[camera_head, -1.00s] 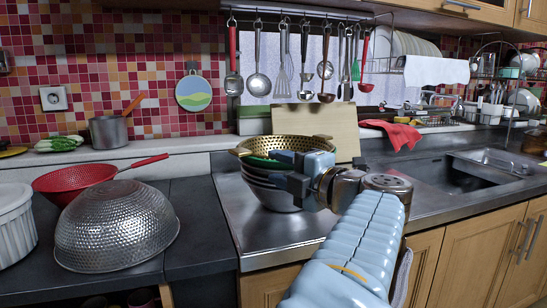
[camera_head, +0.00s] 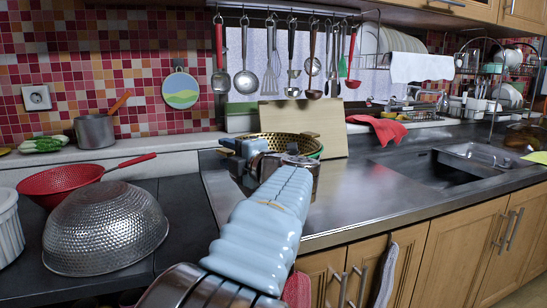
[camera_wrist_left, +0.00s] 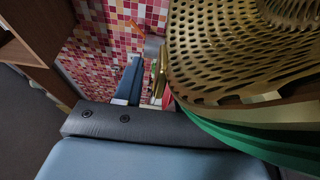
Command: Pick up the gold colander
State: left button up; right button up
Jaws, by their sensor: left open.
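The gold colander (camera_head: 285,142) sits on top of a stack with a green bowl (camera_head: 317,153) beneath it, on the steel counter. My left arm hides most of the stack's front. My left gripper (camera_head: 236,150) is open at the colander's left side, close to its rim. In the left wrist view the perforated gold colander (camera_wrist_left: 235,50) fills the upper right, with the green rim (camera_wrist_left: 250,145) under it. A narrow gold part (camera_wrist_left: 160,75) shows beside a dark blue finger; I cannot tell whether it lies between the fingers. My right gripper is out of view.
A silver hammered colander (camera_head: 105,230) lies upside down at left, beside a red strainer (camera_head: 60,180). A cutting board (camera_head: 325,125) leans behind the stack. Utensils hang from a rail (camera_head: 290,12) above. Steel counter (camera_head: 350,195) is clear to the right, before the sink (camera_head: 445,168).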

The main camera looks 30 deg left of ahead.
pick_arm(q)
grip_shut()
jog(key=shift+r, duration=0.1)
dwell(0.4)
